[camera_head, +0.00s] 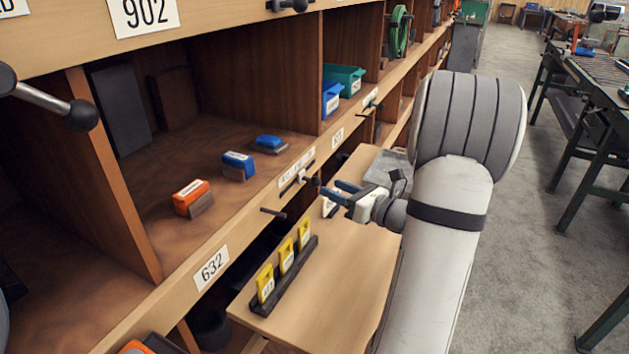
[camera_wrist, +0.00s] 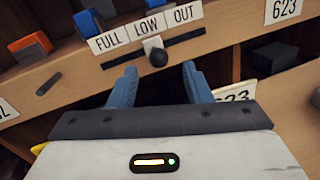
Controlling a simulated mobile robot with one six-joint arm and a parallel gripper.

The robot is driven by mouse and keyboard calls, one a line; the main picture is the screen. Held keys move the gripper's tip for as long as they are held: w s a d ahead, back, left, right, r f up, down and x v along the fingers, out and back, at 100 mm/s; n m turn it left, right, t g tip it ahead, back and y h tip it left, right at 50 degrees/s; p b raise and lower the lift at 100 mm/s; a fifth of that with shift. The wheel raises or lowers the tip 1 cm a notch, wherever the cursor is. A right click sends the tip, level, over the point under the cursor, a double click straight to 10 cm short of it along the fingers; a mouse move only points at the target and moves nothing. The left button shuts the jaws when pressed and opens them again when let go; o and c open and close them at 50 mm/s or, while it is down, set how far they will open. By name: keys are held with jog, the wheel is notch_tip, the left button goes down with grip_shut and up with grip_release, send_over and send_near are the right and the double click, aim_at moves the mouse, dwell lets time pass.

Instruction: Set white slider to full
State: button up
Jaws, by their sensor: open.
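The white slider (camera_wrist: 151,43) with a dark round knob (camera_wrist: 158,57) sits in a dark slot on the wooden shelf edge in the wrist view. It is about mid-slot, under the LOW label (camera_wrist: 146,27). The FULL label (camera_wrist: 108,40) is to its left and the OUT label (camera_wrist: 183,14) to its right. In the head view the knob (camera_head: 315,181) shows small, just ahead of my gripper (camera_head: 340,191). My gripper (camera_wrist: 159,69) is open and empty, its blue fingers apart. In the wrist view the knob appears between and just beyond the fingertips; contact is not visible.
A dark peg (camera_head: 273,212) sticks out left of the slider. Below, a wooden board (camera_head: 335,290) bears a rack with yellow tags (camera_head: 286,255).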

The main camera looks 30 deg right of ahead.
aim_at(316, 181)
jog(key=x, duration=0.6)
jog(key=shift+w+a, duration=0.15)
jog(key=shift+c, duration=0.3)
grip_shut()
